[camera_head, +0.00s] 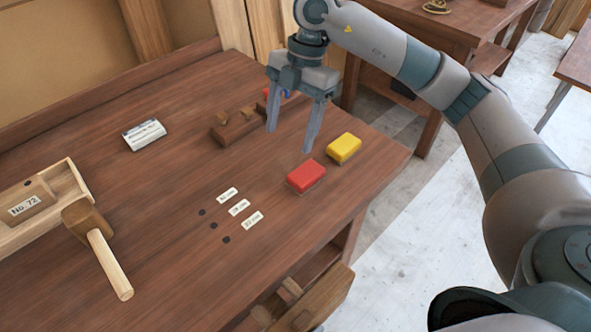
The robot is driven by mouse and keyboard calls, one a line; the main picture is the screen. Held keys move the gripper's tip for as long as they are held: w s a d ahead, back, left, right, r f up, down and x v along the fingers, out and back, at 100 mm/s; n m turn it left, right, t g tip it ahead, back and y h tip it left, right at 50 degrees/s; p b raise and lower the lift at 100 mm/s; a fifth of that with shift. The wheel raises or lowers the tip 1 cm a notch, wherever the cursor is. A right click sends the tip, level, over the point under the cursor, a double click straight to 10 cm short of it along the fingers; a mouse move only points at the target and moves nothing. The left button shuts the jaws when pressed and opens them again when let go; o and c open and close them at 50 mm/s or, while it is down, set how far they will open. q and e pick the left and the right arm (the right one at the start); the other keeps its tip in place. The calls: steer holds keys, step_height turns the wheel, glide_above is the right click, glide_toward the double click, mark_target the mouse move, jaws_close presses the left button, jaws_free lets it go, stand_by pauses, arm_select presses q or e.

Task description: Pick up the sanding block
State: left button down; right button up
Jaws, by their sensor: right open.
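A red block (306,176) with a paler underside lies on the wooden bench near its right edge. A similar yellow block (344,148) lies just behind and to the right of it. No label shows on either, so I cannot tell which is the sanding block. My right gripper (289,140) is open and empty, pointing down over the bench. My left gripper is not in view.
A wooden piece with pegs (236,127) sits behind my right gripper, near small red and blue items. A white labelled box (144,134), a mallet (107,258) and a wooden tray (70,182) are left. Small labels (239,207) lie mid-bench. An open drawer (318,296) juts out below.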

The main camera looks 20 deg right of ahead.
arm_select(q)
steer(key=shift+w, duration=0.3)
arm_select(e)
steer(key=d+h, duration=0.1)
steer(key=d+r+m, duration=0.1)
steer(key=w+d+h, duration=0.1)
steer(key=shift+d+r+m+t+h, duration=0.2)
steer(key=shift+m+t+h, duration=0.1)
steer(key=shift+t, duration=0.1)
steer(key=shift+f, duration=0.1)
steer(key=p, duration=0.4)
glide_above(302, 173)
step_height(302, 173, down, 11)
steer(key=shift+r, duration=0.1)
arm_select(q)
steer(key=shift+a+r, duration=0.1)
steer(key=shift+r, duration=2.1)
arm_select(e)
steer(key=shift+f, duration=0.7)
